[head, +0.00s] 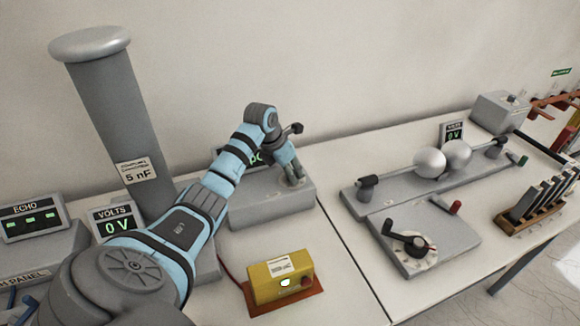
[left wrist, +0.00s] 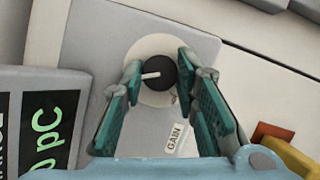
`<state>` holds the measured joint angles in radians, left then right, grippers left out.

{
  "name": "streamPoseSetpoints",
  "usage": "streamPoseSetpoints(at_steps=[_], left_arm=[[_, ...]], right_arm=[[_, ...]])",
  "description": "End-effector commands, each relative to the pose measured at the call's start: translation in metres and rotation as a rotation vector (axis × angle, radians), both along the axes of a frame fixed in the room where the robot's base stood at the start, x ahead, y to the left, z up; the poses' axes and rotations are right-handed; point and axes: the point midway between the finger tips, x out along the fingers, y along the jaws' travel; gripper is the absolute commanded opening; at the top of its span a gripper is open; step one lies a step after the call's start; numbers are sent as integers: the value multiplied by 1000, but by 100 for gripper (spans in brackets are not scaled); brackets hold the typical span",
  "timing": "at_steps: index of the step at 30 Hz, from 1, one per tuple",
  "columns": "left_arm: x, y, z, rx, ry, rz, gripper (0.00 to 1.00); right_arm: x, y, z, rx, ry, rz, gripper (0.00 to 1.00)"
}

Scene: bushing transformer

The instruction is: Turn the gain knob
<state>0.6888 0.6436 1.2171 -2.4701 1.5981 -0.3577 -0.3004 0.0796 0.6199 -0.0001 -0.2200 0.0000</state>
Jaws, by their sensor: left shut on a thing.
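The gain knob (left wrist: 158,73) is black with a white pointer line, set on a round cream dial plate (left wrist: 150,98) with a GAIN label (left wrist: 174,138) beside it. In the left wrist view the pointer points to the left. My left gripper (left wrist: 158,68) has its teal fingers on both sides of the knob, closed on it. In the head view my left gripper (head: 291,178) reaches down onto the top of the grey instrument box (head: 270,207), where it hides most of the knob. My right gripper is in neither view.
A green pC display (left wrist: 45,130) stands beside the dial. A yellow box (head: 283,280) sits in front of the instrument. A tall grey column (head: 105,110) and a VOLTS meter (head: 117,226) stand left. Sphere electrodes (head: 430,162) and a crank panel (head: 425,235) are on the right.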

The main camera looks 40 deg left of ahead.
Motion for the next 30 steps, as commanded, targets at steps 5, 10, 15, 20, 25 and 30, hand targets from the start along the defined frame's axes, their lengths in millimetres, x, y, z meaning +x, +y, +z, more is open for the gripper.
streamPoseSetpoints(at_steps=[5, 10, 15, 20, 25, 30], left_arm=[[0, 0, 1, 1, -1, 34, 0], [1, 0, 0, 1, -2, 42, 0], [1, 0, 0, 1, -3, 41, 0], [1, 0, 0, 2, -2, 40, 47], [0, 0, 0, 1, -2, 39, 48], [0, 1, 3, 2, -2, 40, 48]], right_arm=[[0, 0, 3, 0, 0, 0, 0], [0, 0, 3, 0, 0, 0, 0], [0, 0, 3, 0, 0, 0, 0], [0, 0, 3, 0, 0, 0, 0], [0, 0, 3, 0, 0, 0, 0], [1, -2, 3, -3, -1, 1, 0]])
